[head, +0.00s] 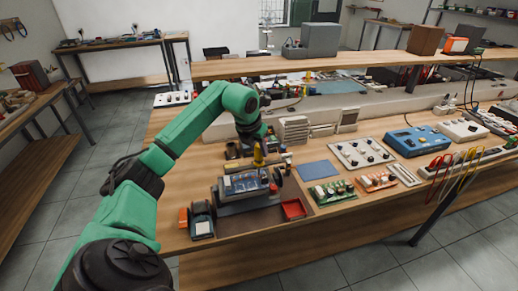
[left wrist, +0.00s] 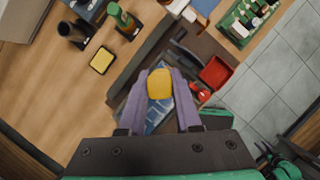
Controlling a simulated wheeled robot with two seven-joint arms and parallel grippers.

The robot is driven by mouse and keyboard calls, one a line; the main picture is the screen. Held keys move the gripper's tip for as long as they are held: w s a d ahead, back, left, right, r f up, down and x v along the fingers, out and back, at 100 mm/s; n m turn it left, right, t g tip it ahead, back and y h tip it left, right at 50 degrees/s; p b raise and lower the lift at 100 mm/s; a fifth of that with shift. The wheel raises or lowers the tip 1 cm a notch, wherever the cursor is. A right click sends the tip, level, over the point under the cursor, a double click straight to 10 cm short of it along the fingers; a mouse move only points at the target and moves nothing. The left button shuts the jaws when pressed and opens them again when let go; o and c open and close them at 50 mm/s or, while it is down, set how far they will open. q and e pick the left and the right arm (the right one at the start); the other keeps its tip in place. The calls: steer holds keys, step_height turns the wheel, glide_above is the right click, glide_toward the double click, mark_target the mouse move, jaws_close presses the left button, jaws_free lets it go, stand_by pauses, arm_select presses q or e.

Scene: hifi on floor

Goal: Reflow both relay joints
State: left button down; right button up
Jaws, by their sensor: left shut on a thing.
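My left gripper (head: 258,148) is shut on a yellow-handled tool (head: 258,158), which it holds upright over the workholder. In the left wrist view, the yellow tool (left wrist: 160,84) sits between the two purple fingers (left wrist: 159,98); its lower end is hidden. A blue circuit board (head: 243,183) lies in a dark holder (head: 250,205) just below the tool. I cannot tell whether the tool touches it. The board (left wrist: 155,120) is partly covered by the fingers in the wrist view. The relay joints are too small to make out. My right gripper is not in view.
A red tray (head: 293,209) sits right of the holder. A blue mat (head: 319,170), a green board (head: 333,192) and an orange board (head: 377,181) lie further right. A yellow pad (left wrist: 102,60) and dark stands (left wrist: 73,32) are close behind. An orange-and-dark device (head: 201,222) stands at the front left.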

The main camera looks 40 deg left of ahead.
arm_select(q)
steer(key=shift+s, duration=0.1)
stand_by(0.3)
steer(key=shift+f, duration=0.35)
steer(key=shift+f, duration=0.15)
stand_by(2.9)
step_height(320, 180, up, 5)
steer(key=p, duration=0.4)
steer(key=shift+f, duration=0.15)
steer(key=shift+f, duration=0.1)
